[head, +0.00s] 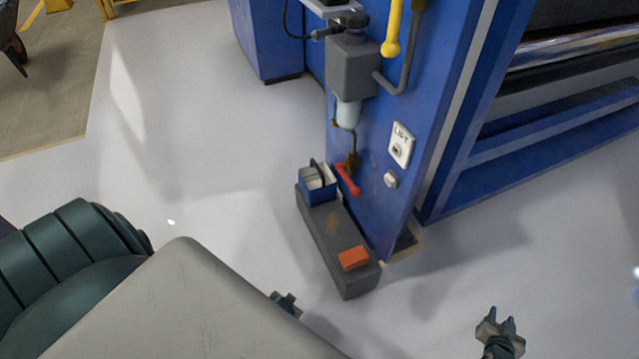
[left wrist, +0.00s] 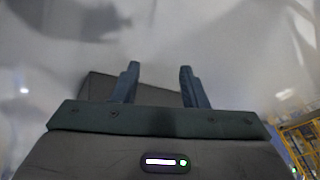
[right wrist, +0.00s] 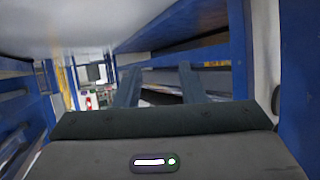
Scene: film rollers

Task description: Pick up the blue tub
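The blue tub (head: 318,187) is a small box with a pale inside and a dark handle. It sits upright on the far end of a low grey block (head: 322,237) beside the blue machine. My left gripper (head: 287,301) shows only in part past my body, nearer than the block and apart from the tub. In the left wrist view (left wrist: 158,84) its fingers are apart with nothing between them. My right gripper (head: 501,322) is at the lower right, well away from the tub. Its fingers are apart and empty, as the right wrist view (right wrist: 158,82) also shows.
An orange block (head: 353,258) lies on the near end of the grey block. A red handle (head: 347,179) sticks out close to the tub's right side. The blue machine panel (head: 372,150) with a grey box and pipes stands right behind. The floor to the left is clear.

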